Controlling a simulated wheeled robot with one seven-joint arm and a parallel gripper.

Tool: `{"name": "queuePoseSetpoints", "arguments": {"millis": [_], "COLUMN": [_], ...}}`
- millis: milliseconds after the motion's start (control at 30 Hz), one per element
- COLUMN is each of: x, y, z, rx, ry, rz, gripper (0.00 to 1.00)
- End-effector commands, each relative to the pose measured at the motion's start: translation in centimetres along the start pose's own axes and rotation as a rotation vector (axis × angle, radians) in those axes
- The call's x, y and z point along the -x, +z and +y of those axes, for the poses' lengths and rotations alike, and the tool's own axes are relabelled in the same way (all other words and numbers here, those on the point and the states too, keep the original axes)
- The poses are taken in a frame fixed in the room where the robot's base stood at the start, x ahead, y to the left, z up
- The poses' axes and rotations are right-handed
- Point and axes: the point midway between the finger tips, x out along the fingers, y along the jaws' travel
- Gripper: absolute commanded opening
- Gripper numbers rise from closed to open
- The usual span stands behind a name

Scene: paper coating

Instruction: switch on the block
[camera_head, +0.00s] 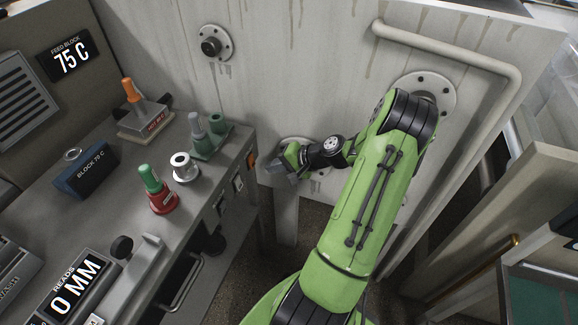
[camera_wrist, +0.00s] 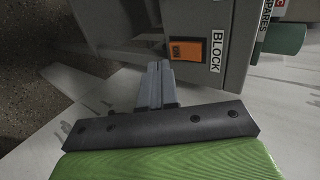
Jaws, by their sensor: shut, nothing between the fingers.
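The orange rocker switch (camera_wrist: 185,48) sits in a dark frame on the grey bench side, beside a white label (camera_wrist: 217,50) reading BLOCK. It also shows on the bench end in the head view (camera_head: 251,160). My gripper (camera_wrist: 158,68) is shut and empty. Its fingertips are just below and left of the switch in the wrist view; I cannot tell whether they touch the panel. In the head view my gripper (camera_head: 279,172) is just right of the bench end.
A display (camera_head: 70,54) reads FEED BLOCK 75 C. Another display (camera_head: 76,290) reads 0 MM. Red, white and green bench pieces stand near the bench edge. A wall with a pipe rail (camera_head: 450,52) is behind my arm. Open floor shows below the bench end.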

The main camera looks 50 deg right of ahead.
Motion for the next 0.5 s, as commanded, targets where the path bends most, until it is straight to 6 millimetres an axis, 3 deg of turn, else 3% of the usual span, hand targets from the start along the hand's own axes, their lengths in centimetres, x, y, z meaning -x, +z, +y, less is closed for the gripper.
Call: {"name": "queuePoseSetpoints", "arguments": {"millis": [200, 500], "x": [-3.0, -3.3], "y": [0.0, 0.0], "z": [-1.6, -1.9], "rx": [0.003, 0.0], "ry": [0.0, 0.0], "rz": [-0.002, 0.001], "gripper": [0.0, 0.0]}}
